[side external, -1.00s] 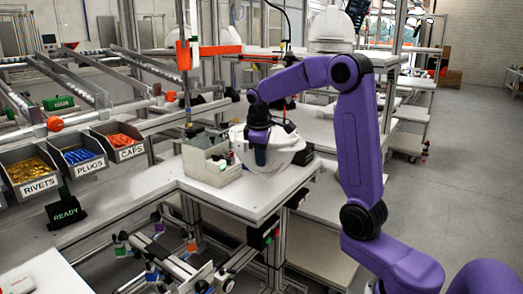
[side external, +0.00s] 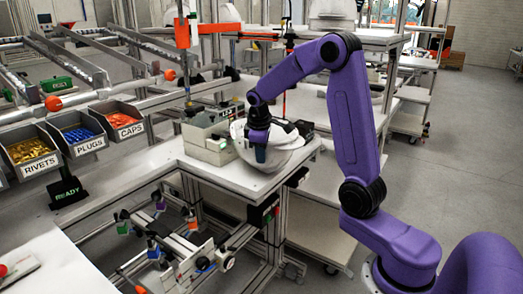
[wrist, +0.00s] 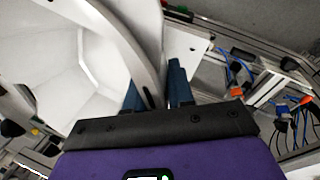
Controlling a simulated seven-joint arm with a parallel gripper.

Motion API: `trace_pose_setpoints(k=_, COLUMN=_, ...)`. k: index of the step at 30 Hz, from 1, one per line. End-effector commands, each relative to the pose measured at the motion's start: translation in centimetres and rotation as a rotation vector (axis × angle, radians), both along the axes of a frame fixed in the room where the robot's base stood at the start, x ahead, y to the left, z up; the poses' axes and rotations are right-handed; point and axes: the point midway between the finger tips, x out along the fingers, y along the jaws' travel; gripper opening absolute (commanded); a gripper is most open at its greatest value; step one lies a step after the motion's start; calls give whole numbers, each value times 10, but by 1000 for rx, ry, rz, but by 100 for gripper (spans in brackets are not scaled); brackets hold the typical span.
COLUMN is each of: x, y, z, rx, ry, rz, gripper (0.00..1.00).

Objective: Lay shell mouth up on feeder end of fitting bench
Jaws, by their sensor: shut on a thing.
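The white helmet shell (side external: 285,155) is at the right end of the fitting bench (side external: 262,190), near its front corner. In the side view it looks tilted, and I cannot tell whether it touches the bench top. My gripper (side external: 260,152) comes down on its near left side. In the wrist view my gripper (wrist: 155,92) is shut on the shell's rim, one blue finger on each side of the wall. The shell's pale hollow inside (wrist: 75,65) fills the left of that view. Its far side is hidden in the side view.
A grey box (side external: 207,150) stands close left of the shell. A dark object (side external: 303,128) is just behind it. Bins of rivets (side external: 30,152), plugs (side external: 80,137) and caps (side external: 120,121) line the left. Another white shell (side external: 333,10) sits on a shelf behind.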

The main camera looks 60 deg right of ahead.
Motion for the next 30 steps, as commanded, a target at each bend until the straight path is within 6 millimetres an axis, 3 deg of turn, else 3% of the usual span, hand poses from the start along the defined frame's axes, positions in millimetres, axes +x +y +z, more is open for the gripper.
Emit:
trace_pose_setpoints(k=6, x=1, y=0, z=1, rx=-1, ry=-3, rz=1, gripper=0)
trace_pose_setpoints(k=7, x=1, y=0, z=1, rx=-1, ry=-3, rz=1, gripper=32)
trace_pose_setpoints(k=9, x=1, y=0, z=1, rx=-1, ry=-3, rz=1, gripper=52)
trace_pose_setpoints(k=20, x=0, y=1, z=3, rx=0, ry=-2, rz=-1, gripper=52)
trace_pose_setpoints(k=26, x=-2, y=7, z=29, rx=-2, ry=-6, rz=0, gripper=52)
trace_pose_setpoints(k=30, x=-5, y=14, z=58, rx=-2, ry=-8, rz=1, gripper=52)
